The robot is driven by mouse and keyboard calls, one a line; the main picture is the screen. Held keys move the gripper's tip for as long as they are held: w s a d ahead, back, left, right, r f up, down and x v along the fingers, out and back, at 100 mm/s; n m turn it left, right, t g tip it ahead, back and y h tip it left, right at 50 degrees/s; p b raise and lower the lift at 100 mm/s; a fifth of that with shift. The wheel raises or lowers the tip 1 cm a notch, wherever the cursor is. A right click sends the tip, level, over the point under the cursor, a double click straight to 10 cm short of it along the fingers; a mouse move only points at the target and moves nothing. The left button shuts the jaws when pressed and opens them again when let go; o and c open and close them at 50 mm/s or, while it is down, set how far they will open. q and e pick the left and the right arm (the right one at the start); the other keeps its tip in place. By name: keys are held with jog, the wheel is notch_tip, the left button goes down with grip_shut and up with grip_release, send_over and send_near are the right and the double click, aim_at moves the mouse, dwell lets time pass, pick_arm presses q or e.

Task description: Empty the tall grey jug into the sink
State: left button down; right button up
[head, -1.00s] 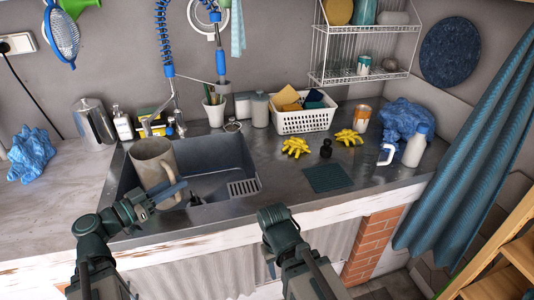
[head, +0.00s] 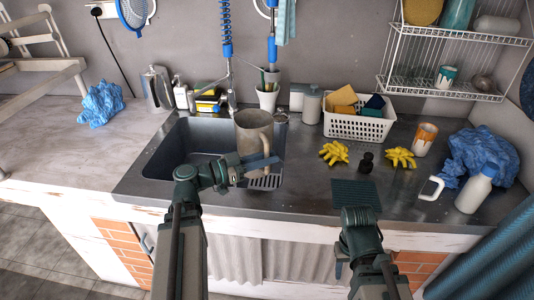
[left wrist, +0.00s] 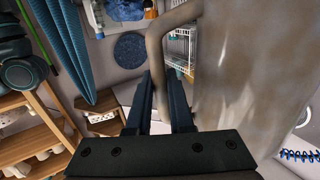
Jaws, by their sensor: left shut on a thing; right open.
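The tall grey jug (head: 252,132) appears roughly upright over the right part of the sink (head: 172,152), with its handle to the right. My left gripper (head: 262,166) is shut on the handle. In the left wrist view the jug's stained side (left wrist: 255,75) fills the right, and the handle (left wrist: 155,50) runs down between the fingers (left wrist: 160,105). The jug's contents are not visible, and no stream shows. The jug hides part of the sink's right side. My right gripper (head: 340,268) is open and empty, low in front of the counter.
A faucet (head: 232,100) and a cup of brushes (head: 267,98) stand behind the sink. A white basket (head: 355,127), yellow gloves (head: 335,152), a dark mat (head: 355,193) and a white bottle (head: 475,190) are on the right. The left worktop (head: 70,150) is mostly clear.

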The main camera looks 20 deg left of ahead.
aim_at(259, 151)
pick_arm(q)
jog(key=w+a+f+b, duration=0.1)
jog(key=w, duration=0.1)
jog(key=w+a+f+b, duration=0.1)
jog(key=w+a+f, duration=0.1)
jog(key=w+a+f+b, duration=0.1)
jog(key=w+a+b, duration=0.1)
jog(key=w, duration=0.1)
jog(key=shift+w+a+f, duration=0.1)
jog(key=shift+f, duration=0.25)
jog(key=shift+r, duration=0.2)
jog(key=shift+a+r+n+t+h+b, duration=0.35)
jog(key=shift+n+t+b, duration=0.25)
jog(key=shift+n, duration=0.3)
jog(key=shift+w+a+r+n+t+b, duration=0.2)
jog(key=shift+a+r+n+t+b, duration=0.25)
jog(key=shift+n, duration=0.55)
jog(key=shift+r, duration=0.2)
